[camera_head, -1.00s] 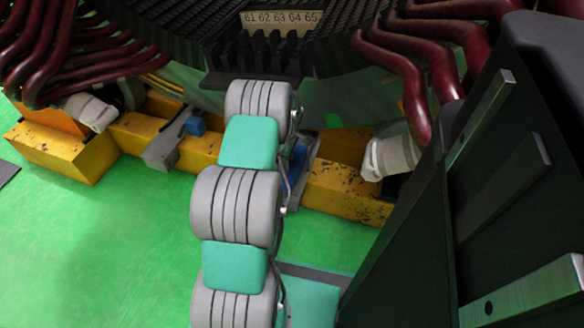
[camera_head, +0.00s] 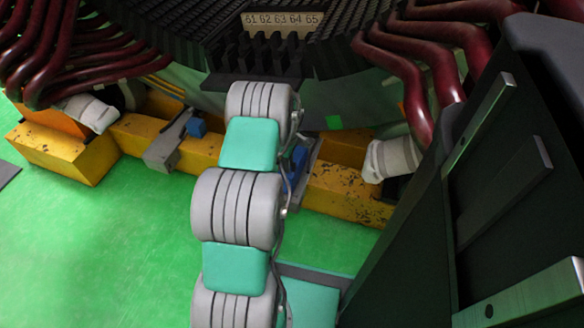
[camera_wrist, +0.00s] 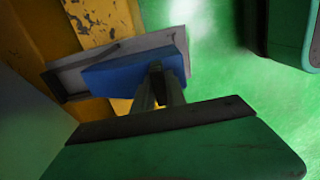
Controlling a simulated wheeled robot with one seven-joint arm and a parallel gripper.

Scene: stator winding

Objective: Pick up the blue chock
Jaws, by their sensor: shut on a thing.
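In the wrist view, the blue chock (camera_wrist: 125,68) is a flat blue block lying against a grey metal bracket (camera_wrist: 72,78) beside a yellow beam. My gripper (camera_wrist: 158,75) has its narrow dark fingers closed at the near side of the chock. The grip surfaces are mostly hidden. In the head view, a blue chock (camera_head: 299,157) shows partly behind my arm, beside a grey bracket on the yellow beam. My gripper is hidden behind the arm there. A second blue block (camera_head: 196,126) sits on another grey bracket to the left.
A yellow beam (camera_head: 345,190) with worn paint runs under the dark stator core (camera_head: 330,60). Dark red winding bars (camera_head: 435,75) hang on both sides, with white-wrapped ends (camera_head: 390,158). The green floor (camera_head: 90,250) is open at the front left.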

